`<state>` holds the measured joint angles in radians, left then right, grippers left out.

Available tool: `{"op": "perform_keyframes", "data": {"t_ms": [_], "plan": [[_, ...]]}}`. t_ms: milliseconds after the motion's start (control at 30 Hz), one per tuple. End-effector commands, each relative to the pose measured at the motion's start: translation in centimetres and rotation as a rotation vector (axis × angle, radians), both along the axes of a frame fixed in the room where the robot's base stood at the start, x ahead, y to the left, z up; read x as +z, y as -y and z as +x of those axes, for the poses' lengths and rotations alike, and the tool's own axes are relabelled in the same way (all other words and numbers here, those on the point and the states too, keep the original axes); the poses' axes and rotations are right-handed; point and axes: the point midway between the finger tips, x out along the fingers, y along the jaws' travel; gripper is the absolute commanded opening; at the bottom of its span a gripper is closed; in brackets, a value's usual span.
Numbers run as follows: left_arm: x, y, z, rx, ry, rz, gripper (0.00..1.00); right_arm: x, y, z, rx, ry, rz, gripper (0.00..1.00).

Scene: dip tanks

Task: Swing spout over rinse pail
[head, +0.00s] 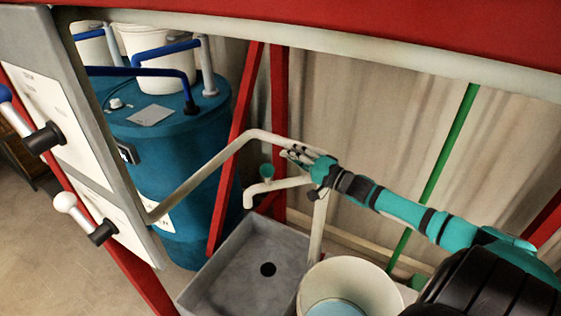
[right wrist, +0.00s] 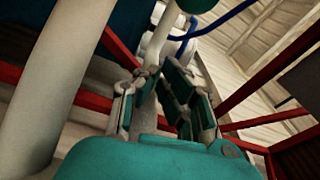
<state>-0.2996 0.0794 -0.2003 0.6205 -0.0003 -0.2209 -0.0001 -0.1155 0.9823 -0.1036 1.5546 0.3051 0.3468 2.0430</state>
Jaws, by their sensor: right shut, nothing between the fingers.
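The pale spout (head: 280,186) reaches left from an upright pipe (head: 317,230). Its downturned end hangs over the grey basin, left of the pail. My right gripper (head: 300,155) is shut and empty, just above the spout's right end. In the right wrist view, its fingers (right wrist: 160,95) show near a pale pipe (right wrist: 163,32); whether they touch it is unclear. My left gripper is out of view.
A bent beige pipe (head: 205,170) runs from the lever panel (head: 70,120) to near my right gripper. The grey basin (head: 232,257) has a dark drain. A blue drum (head: 185,160) stands behind red posts (head: 233,150). A green pole (head: 445,160) rises behind my arm.

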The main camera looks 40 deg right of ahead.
Motion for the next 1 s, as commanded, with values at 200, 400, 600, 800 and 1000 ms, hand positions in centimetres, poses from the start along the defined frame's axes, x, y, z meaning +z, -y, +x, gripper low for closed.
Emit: {"op": "perform_keyframes", "data": {"t_ms": [200,400,600,800,1000], "plan": [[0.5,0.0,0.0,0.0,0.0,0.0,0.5,0.3,-0.7,2.3,0.0,0.001,0.002,0.0],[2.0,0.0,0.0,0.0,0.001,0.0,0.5,-0.2,-2.8,0.6,0.0,-0.003,0.004,0.0],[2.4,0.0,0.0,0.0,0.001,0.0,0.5,-0.6,-3.8,0.0,0.0,-0.002,0.0,0.0],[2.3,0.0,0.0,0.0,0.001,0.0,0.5,-0.7,-3.8,-0.1,0.0,-0.001,0.0,0.0],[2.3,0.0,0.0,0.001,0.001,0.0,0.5,-0.7,-3.9,-0.1,0.003,-0.001,-0.001,0.0]]}}
